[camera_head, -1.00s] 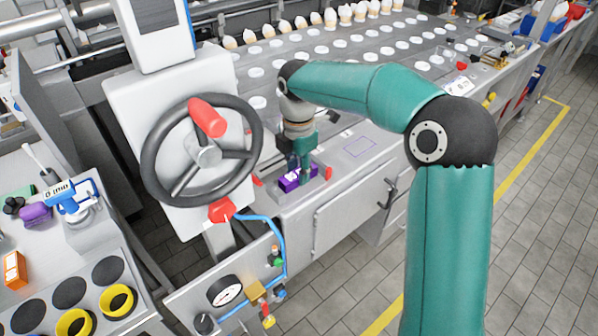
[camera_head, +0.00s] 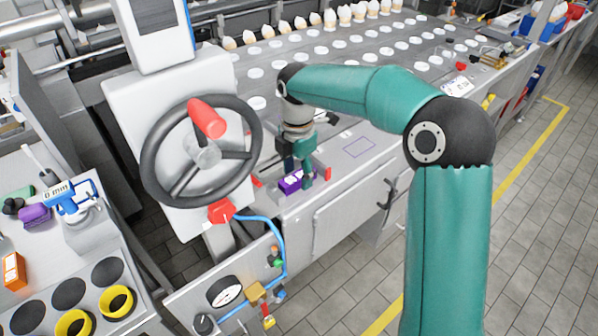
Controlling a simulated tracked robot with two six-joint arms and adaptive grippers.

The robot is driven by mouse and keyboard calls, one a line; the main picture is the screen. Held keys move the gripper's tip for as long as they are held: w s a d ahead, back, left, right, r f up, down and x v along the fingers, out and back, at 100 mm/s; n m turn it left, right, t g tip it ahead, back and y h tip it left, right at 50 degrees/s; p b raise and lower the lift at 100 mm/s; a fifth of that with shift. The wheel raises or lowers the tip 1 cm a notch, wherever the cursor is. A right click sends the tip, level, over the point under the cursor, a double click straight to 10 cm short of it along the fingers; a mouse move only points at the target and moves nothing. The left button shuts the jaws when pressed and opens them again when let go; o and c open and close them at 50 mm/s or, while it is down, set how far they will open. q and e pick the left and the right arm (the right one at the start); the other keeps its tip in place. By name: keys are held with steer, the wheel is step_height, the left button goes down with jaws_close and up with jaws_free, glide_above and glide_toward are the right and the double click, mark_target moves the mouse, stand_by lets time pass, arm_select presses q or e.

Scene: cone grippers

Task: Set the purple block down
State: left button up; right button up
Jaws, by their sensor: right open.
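The purple block (camera_head: 291,183) rests on the grey metal top of the machine (camera_head: 345,185), between two small red pieces. My right gripper (camera_head: 298,172) is right above and around the block, pointing down, with its fingers open. One finger shows at the block's right side and the other at its back left. Whether a finger still touches the block is too small to tell. My left gripper is not in view.
A handwheel (camera_head: 150,155) with a red knob stands left of the block. A purple outlined rectangle (camera_head: 359,147) marks a bare part of the machine top. Rows of white discs and cones lie behind. A side bench (camera_head: 75,250) holds yellow rings and tools.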

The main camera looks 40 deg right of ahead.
mark_target(298, 176)
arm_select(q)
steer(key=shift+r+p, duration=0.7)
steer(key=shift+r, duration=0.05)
arm_select(e)
step_height(298, 176, up, 12)
steer(key=shift+f, duration=0.1)
